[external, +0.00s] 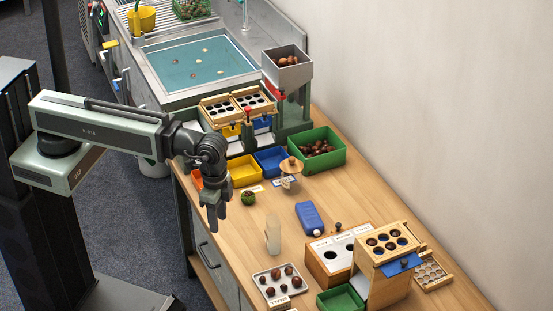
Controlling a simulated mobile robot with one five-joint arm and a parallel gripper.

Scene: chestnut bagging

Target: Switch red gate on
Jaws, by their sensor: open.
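A grey hopper (287,64) with chestnuts in it stands on a green frame at the back of the bench. A red part (273,89) shows on its lower left side, partly hidden; I cannot tell whether it is the red gate or how it is set. A small red knob (248,111) stands in front of the wooden sorting trays (222,108). My gripper (213,225) points down near the bench's left edge, in front of the yellow bin. It is open and empty, apart from both red parts.
A yellow bin (245,172), a blue bin (270,163) and a green crate of chestnuts (319,147) stand below the trays. A small cactus (248,198), a blue pouch (310,218) and a wooden stand (385,246) are nearer. A water basin (215,78) lies behind.

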